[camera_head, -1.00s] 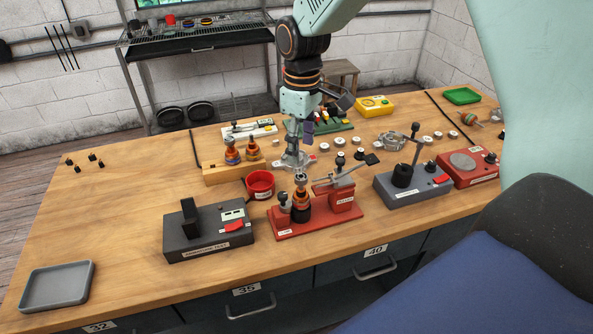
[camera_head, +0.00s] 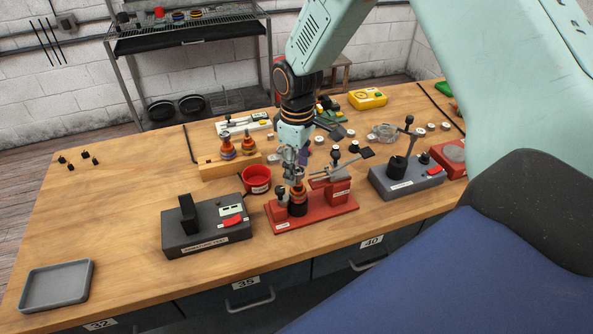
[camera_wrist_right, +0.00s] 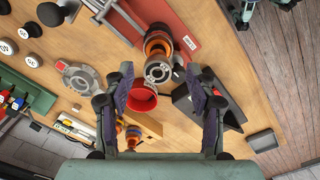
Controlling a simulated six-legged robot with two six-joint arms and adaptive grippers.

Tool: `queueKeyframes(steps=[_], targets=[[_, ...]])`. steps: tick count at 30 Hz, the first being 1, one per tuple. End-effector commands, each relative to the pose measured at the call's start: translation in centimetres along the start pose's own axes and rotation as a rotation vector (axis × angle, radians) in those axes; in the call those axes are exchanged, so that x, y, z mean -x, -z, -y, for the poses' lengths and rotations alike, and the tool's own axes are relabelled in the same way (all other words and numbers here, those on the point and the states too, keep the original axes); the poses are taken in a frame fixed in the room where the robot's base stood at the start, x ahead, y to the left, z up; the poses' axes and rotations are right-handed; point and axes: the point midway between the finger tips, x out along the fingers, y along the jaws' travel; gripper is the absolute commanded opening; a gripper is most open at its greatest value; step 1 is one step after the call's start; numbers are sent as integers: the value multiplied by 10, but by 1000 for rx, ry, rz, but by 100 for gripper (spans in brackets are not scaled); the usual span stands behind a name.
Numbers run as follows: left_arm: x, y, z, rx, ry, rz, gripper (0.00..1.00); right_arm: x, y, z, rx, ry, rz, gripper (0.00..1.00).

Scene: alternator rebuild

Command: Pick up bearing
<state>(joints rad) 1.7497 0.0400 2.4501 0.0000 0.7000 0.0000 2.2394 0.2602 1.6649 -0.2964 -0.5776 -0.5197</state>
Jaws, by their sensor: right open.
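A rotor with copper and black bands (camera_head: 298,199) stands upright on the red puller fixture (camera_head: 335,211) in the head view. In the right wrist view a silver ring, which looks like the bearing (camera_wrist_right: 157,71), sits at the top end of the rotor (camera_wrist_right: 159,44). My right gripper (camera_head: 294,168) is just above the rotor, pointing down, and partly hides its top. In the right wrist view my right gripper (camera_wrist_right: 160,103) has its fingers spread wide with nothing between them touching; the ring lies beyond the fingertips. My left gripper is not in view.
A red cup (camera_head: 256,180) stands close to the left of the gripper. A dark test box (camera_head: 207,238) is at front left, a grey press (camera_head: 406,182) to the right. Rotors on a wooden block (camera_head: 215,171) stand behind. The left table is mostly clear around a grey tray (camera_head: 56,286).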

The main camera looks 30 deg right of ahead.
Motion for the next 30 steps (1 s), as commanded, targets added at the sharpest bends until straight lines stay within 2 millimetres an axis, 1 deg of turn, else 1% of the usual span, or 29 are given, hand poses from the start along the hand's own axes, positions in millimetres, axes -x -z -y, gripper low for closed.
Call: queueKeyframes(steps=[4,21,24,30], targets=[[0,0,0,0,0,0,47,0,1,-1,0,0,0,55],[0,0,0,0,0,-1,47,0,1,-1,0,0,0,7],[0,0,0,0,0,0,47,0,1,-1,0,0,0,0],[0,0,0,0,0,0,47,1,1,-1,0,0,0,0]])
